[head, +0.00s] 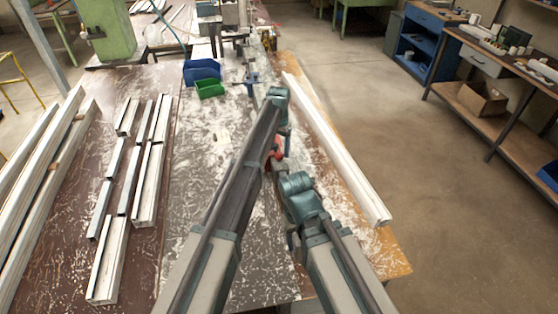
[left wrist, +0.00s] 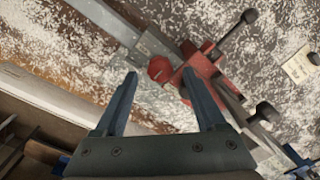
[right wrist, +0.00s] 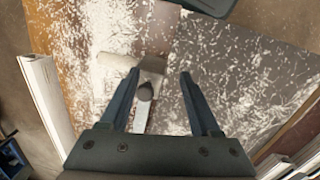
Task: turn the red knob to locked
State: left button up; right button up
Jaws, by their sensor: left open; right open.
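The red knob (left wrist: 160,68) is a small round cap beside a red clamp body (left wrist: 200,72) in the left wrist view. A lever with a black ball end (left wrist: 250,16) rises from the clamp. My left gripper (left wrist: 160,74) is open, its fingertips on either side of the knob in the picture; I cannot tell whether they touch it. In the head view a bit of red (head: 277,154) shows, mostly hidden by my left arm. My right gripper (right wrist: 160,72) is open and empty, above a grey metal bar with a dark round knob (right wrist: 145,91).
A long white profile (head: 335,150) lies along the bench's right edge. Several cut profiles (head: 148,180) lie on the left. A blue bin (head: 201,71) and a green bin (head: 210,89) stand farther back. White shavings cover the bench (head: 215,140).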

pick_arm(q)
notch_tip(320, 180, down, 2)
jog(key=shift+f+b, duration=0.2)
jog(key=shift+b, duration=0.5)
jog(key=shift+r, duration=0.1)
grip_shut()
